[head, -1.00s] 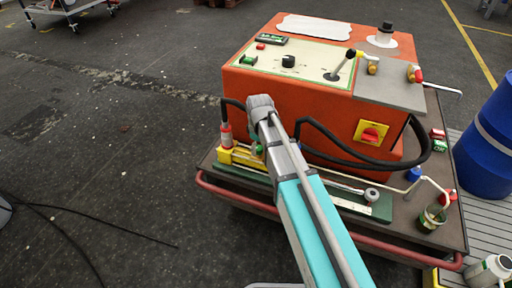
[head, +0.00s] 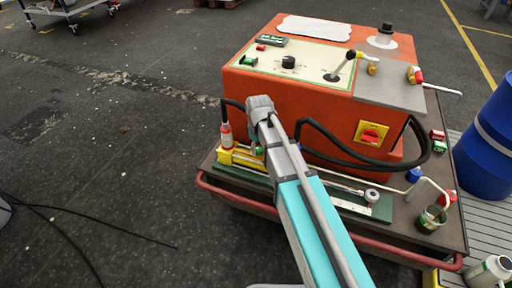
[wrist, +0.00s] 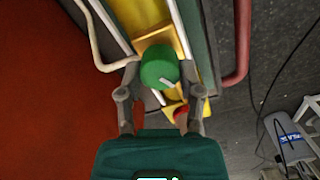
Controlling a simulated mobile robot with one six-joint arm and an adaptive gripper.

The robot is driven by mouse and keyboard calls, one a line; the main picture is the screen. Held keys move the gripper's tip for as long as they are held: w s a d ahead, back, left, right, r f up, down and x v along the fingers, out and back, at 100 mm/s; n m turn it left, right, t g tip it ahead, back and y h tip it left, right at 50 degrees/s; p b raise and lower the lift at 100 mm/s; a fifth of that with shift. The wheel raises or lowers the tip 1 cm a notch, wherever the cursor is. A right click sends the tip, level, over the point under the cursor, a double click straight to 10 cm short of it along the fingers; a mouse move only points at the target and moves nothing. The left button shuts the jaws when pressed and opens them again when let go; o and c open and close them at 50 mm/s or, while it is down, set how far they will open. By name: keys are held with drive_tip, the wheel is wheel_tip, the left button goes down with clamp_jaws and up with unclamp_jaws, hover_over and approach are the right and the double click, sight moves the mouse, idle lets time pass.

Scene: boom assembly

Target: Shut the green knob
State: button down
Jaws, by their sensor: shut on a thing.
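The green knob (wrist: 159,66) shows in the wrist view as a round green cap with a pale line on it. It sits on a yellow block of the long yellow assembly. My gripper (wrist: 161,88) has one finger on each side and is shut on the knob. In the head view only a small green bit of the knob (head: 258,150) shows beside my arm. The gripper's fingers are hidden there behind my arm.
The orange machine box (head: 300,112) stands right behind the yellow assembly (head: 246,156). Black hoses loop close to my arm. A red rail (head: 236,194) runs along the cart's front. A blue barrel (head: 488,145) stands at right.

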drive_tip(key=m, duration=0.4)
drive_tip(key=shift+d+m, duration=0.25)
drive_tip(key=shift+m, duration=0.15)
drive_tip(key=shift+c, duration=1.3)
unclamp_jaws()
drive_tip(key=shift+a, duration=0.1)
